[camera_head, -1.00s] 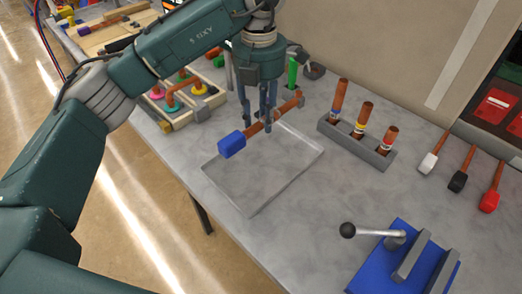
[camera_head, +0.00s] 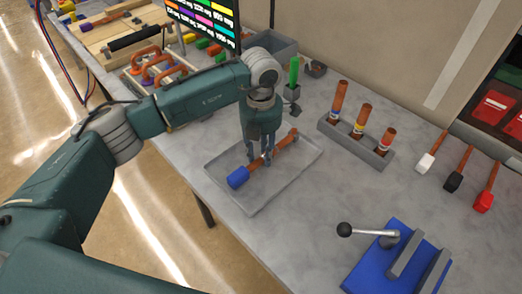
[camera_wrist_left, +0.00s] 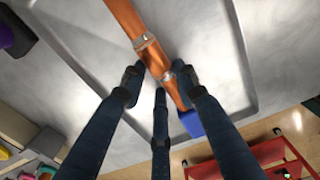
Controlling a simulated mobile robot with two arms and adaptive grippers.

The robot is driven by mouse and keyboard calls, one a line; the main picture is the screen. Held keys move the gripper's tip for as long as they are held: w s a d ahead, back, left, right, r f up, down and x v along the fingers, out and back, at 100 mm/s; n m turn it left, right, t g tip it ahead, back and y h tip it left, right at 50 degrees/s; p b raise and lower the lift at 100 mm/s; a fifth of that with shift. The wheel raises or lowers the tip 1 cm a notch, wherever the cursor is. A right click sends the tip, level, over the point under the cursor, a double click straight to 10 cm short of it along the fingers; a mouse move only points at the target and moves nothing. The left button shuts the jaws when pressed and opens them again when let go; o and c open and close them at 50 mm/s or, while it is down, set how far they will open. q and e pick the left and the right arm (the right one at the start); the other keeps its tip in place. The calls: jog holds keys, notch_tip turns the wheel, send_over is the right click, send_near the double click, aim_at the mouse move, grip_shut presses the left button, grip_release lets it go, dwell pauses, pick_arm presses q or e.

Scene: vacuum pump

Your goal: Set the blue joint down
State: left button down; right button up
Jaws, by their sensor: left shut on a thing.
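The blue joint is a copper pipe piece with a blue end (camera_head: 238,177). My left gripper (camera_head: 260,158) is shut around its copper middle, low over the grey tray (camera_head: 240,208). In the left wrist view the copper pipe (camera_wrist_left: 148,50) runs between the fingers (camera_wrist_left: 160,95), and the blue end (camera_wrist_left: 191,122) shows partly behind the right finger. The joint lies within the tray's outline; whether it touches the tray floor I cannot tell. My right gripper is not in view.
A rack with three copper pipes (camera_head: 355,144) stands right of the tray. A blue fixture with a ball lever (camera_head: 385,262) is at front right. White, black and red-tipped tools lie at far right. A green piece (camera_head: 293,72) stands behind the tray. The tray's front part is clear.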

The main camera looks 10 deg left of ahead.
aim_at(261, 154)
pick_arm(q)
jog(key=c, duration=1.7)
grip_release()
jog(key=shift+f, duration=0.1)
jog(key=o, duration=0.4)
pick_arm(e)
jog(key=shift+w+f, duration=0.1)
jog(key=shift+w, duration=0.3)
pick_arm(q)
jog(key=shift+r, duration=0.5)
notch_tip(261, 154, up, 11)
jog(key=b, duration=0.2)
jog(key=shift+r+b, duration=0.15)
jog(key=shift+b, duration=0.25)
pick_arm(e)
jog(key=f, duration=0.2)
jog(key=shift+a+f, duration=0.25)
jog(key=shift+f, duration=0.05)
